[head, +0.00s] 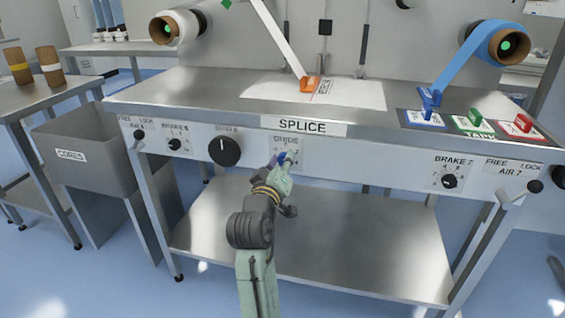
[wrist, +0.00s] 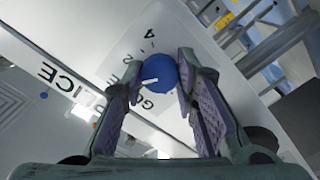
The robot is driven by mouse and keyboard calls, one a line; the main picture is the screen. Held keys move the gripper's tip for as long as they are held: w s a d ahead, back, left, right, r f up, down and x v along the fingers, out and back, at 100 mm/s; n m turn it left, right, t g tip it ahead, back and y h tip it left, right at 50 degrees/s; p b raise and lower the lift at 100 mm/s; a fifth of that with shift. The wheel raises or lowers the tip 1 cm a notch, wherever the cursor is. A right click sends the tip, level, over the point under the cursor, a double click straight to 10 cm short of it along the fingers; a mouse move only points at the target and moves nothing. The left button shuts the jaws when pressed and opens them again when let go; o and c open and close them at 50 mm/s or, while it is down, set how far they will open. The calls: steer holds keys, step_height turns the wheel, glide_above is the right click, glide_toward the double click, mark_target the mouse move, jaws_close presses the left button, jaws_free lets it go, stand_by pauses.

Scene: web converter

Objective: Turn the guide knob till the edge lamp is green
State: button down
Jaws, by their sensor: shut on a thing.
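The guide knob is round and blue with a white pointer mark; it shows best in the wrist view (wrist: 160,72). Its labelled plate, reading GUIDE (head: 287,140), is on the front panel below the SPLICE sign. My gripper (wrist: 160,66) is shut on the knob, one finger on each side. In the head view my gripper (head: 284,163) hides most of the knob, and a little blue shows between the fingers. I cannot make out a lamp marked as the edge lamp in either view.
A large black knob (head: 224,151) is left of the guide plate. The BRAKE 7 knob (head: 449,181) is further right. A lower shelf (head: 330,245) lies below the panel. A grey CORES bin (head: 88,150) stands at the left. An orange clip (head: 310,84) holds the white web above.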

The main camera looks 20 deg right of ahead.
steer(key=shift+r+m, duration=0.1)
steer(key=shift+m, duration=2.5)
steer(key=c, duration=1.3)
jaws_free()
steer(key=shift+v, duration=3.7)
